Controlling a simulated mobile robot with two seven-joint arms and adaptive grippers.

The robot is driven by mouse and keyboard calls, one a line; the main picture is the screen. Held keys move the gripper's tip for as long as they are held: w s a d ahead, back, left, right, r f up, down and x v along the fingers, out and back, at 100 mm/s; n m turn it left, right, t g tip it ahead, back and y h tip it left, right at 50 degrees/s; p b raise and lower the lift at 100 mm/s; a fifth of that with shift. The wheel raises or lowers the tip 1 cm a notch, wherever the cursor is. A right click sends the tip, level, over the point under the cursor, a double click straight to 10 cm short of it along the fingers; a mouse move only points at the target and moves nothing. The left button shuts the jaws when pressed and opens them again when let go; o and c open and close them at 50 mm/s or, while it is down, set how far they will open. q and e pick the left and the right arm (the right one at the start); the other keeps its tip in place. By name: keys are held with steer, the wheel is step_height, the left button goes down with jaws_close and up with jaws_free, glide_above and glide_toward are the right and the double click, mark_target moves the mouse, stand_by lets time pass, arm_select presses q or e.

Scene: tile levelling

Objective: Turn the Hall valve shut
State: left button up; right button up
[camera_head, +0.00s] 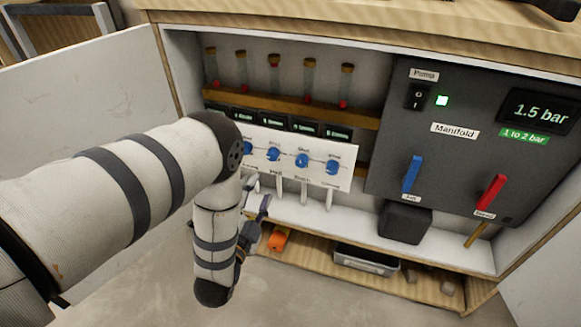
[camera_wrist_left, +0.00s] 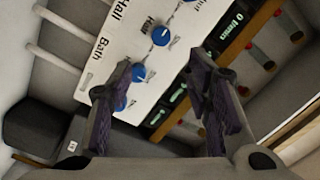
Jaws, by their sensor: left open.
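The Hall valve (camera_wrist_left: 160,35) is a round blue knob on a white panel (camera_wrist_left: 110,75), with the printed word Hall beside it in the left wrist view. In the head view the Hall knob (camera_head: 273,154) is second from the left in a row of blue knobs. My left gripper (camera_head: 260,212) is open and empty, below and in front of the panel. In the left wrist view its two fingers (camera_wrist_left: 160,68) stand apart, with the Hall knob ahead, beyond the gap. It does not appear to touch any knob. The left finger partly covers the knobs farther along. My right gripper is out of view.
The Bath knob (camera_head: 302,160) sits right beside the Hall knob. White pipes run below the panel. Small green displays (camera_head: 305,126) and glass tubes (camera_head: 274,75) are above it. A grey manifold board (camera_head: 450,160) with blue and red levers stands at right.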

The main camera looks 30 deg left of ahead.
mark_target(272, 157)
arm_select(q)
steer(key=x, duration=0.3)
steer(key=b+x, duration=0.1)
steer(key=x, duration=0.3)
steer(key=b+x, duration=0.1)
steer(key=x, duration=0.2)
steer(key=shift+w+a+f, duration=0.1)
steer(key=shift+w+a, duration=0.15)
steer(key=shift+a, duration=0.15)
steer(key=shift+w+a+b, duration=0.1)
steer(key=shift+w+b, duration=0.2)
steer(key=shift+w, duration=0.2)
jaws_close()
